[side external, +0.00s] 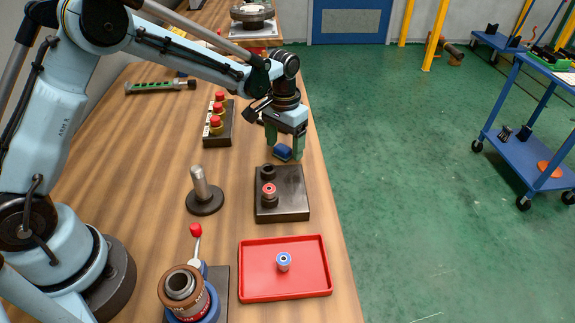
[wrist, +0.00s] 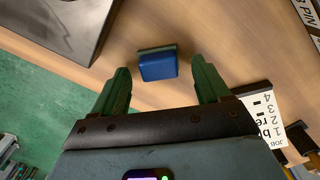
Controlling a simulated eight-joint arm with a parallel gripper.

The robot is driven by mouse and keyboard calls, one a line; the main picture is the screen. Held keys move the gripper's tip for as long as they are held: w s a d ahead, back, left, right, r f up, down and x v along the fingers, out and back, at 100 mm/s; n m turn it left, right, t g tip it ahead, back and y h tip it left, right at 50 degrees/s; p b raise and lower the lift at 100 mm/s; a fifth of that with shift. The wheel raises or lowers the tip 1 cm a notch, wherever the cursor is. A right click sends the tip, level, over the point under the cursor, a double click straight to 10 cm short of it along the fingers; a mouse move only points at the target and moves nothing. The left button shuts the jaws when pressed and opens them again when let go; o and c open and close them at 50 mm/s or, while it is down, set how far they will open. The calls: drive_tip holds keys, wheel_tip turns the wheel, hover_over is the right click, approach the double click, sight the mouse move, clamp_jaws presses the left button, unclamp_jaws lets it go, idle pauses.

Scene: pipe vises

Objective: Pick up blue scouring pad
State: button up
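The blue scouring pad (side external: 283,152) is a small blue block on the wooden bench, behind the dark square block in the side view. In the wrist view the pad (wrist: 158,64) lies near the top middle, with a darker greenish layer along its far edge. My gripper (side external: 284,150) points down above the bench at the pad. Its two green fingers are spread wide in the wrist view (wrist: 162,78), with nothing between the tips but the view of the pad beyond. I cannot tell the exact height above it.
A dark block (side external: 291,205) with a red-topped spool stands in front of the pad. A red tray (side external: 246,283) holds a blue spool. A row of red buttons (side external: 217,120) stands left, and a metal post (side external: 200,185) nearby. The bench's right edge is close.

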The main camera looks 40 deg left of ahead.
sight(285, 146)
drive_tip(key=c, duration=1.1)
drive_tip(key=shift+r, duration=0.15)
drive_tip(key=shift+r, duration=0.65)
wheel_tip(285, 146, up, 3)
drive_tip(key=s+d+r, duration=0.2)
drive_tip(key=d, duration=0.1)
drive_tip(key=s+d+r, duration=0.2)
drive_tip(key=d, duration=0.1)
drive_tip(key=s+d+r, duration=0.2)
drive_tip(key=d, duration=0.1)
drive_tip(key=shift+s+d+r, duration=0.25)
drive_tip(key=shift+s+d, duration=0.05)
